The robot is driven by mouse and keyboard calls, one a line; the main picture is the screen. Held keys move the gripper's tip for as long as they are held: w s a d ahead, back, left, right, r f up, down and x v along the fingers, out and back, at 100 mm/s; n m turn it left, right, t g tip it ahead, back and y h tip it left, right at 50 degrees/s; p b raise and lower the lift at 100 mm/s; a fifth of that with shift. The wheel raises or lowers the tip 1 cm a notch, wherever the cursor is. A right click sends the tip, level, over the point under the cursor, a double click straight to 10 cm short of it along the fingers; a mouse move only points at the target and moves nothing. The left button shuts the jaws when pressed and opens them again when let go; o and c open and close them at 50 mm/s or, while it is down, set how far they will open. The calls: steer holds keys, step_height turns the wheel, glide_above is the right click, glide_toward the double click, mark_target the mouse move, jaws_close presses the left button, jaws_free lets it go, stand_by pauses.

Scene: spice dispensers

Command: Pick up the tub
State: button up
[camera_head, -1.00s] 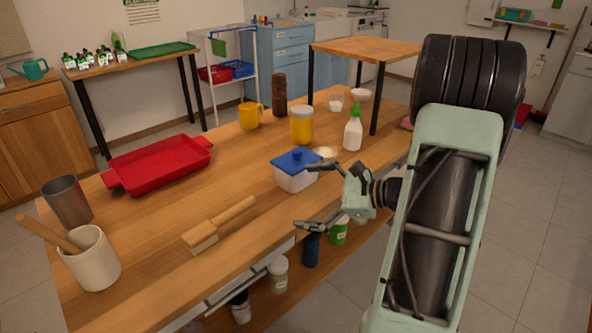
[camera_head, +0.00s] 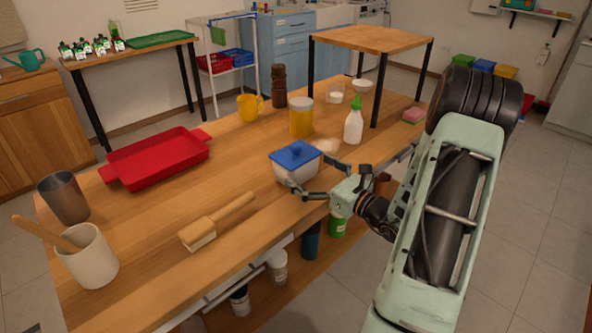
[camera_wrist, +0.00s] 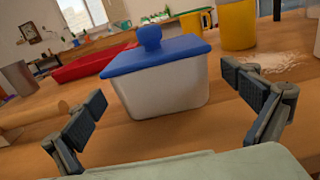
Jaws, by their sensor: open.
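The tub is a white container with a blue knobbed lid (camera_head: 295,162), upright on the wooden table near its front edge. In the wrist view the tub (camera_wrist: 165,92) stands ahead of my gripper (camera_wrist: 172,120), roughly between the two fingers and a little beyond their tips. My gripper (camera_head: 313,179) is open and empty, just in front and to the right of the tub in the head view. I cannot tell from the head view whether a fingertip touches the tub.
A yellow-filled jar (camera_head: 301,118), a white bottle with a green nozzle (camera_head: 353,126) and a pale powder pile (camera_head: 326,146) stand behind the tub. A wooden brush (camera_head: 215,222) lies to the left, and a red tray (camera_head: 155,160) farther left. A small raised table (camera_head: 372,39) stands behind.

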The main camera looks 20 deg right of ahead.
steer(key=x, duration=0.5)
steer(key=shift+r+b, duration=0.15)
steer(key=shift+b, duration=0.2)
steer(key=shift+s, duration=0.1)
steer(key=c, duration=1.8)
steer(key=shift+r, duration=0.1)
steer(key=shift+c, duration=0.9)
